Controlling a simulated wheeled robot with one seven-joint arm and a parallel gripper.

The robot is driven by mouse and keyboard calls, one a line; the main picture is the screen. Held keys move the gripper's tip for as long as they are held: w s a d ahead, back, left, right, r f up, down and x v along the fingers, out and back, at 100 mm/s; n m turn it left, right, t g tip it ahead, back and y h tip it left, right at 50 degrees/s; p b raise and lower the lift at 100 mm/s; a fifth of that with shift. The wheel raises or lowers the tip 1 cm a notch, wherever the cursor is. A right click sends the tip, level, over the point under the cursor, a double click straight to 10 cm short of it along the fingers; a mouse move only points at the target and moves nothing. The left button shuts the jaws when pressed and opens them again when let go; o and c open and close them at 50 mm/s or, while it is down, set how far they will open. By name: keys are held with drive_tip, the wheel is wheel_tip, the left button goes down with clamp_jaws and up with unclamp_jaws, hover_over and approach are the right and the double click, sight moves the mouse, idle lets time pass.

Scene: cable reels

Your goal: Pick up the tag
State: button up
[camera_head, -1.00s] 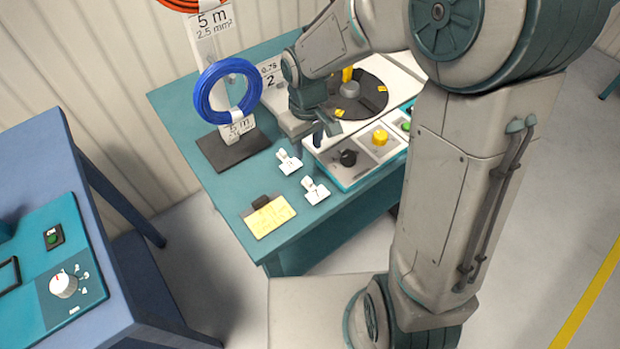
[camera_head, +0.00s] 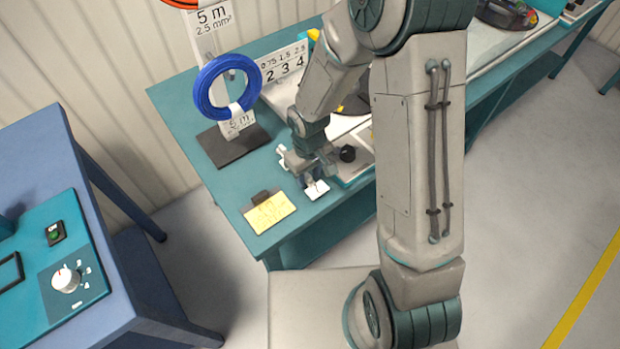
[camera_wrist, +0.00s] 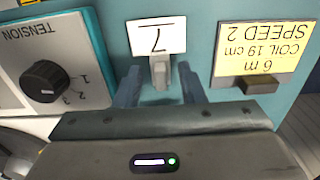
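A white tag (camera_head: 316,189) with a dark mark and a grey clip lies near the front edge of the teal table. In the wrist view the tag (camera_wrist: 157,36) is at the top middle, its clip between the fingertips. My gripper (camera_head: 309,178) is low over the table at this tag. In the wrist view my gripper (camera_wrist: 160,84) is open, one finger on each side of the clip, with gaps showing. A second white tag (camera_head: 283,157) is mostly hidden behind my gripper.
A yellow card (camera_head: 268,212) with a dark clip lies left of the tag. A control panel with a black tension knob (camera_wrist: 46,81) is on the other side. A blue cable coil (camera_head: 227,86) hangs on a stand (camera_head: 232,146) behind. A blue bench (camera_head: 40,150) stands at left.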

drive_tip(key=shift+f, duration=0.65)
clamp_jaws()
drive_tip(key=shift+r, duration=0.15)
drive_tip(key=shift+r, duration=0.55)
drive_tip(key=r, duration=0.3)
drive_tip(key=shift+w+d+r, duration=0.2)
drive_tip(key=shift+w+d, duration=0.2)
drive_tip(key=w+d+r+b, duration=0.1)
drive_tip(key=w+d+r, duration=0.5)
drive_tip(key=w+d, duration=0.1)
drive_tip(key=shift+w+r, duration=0.15)
drive_tip(key=shift+w, duration=0.2)
drive_tip(key=c, duration=0.7)
unclamp_jaws()
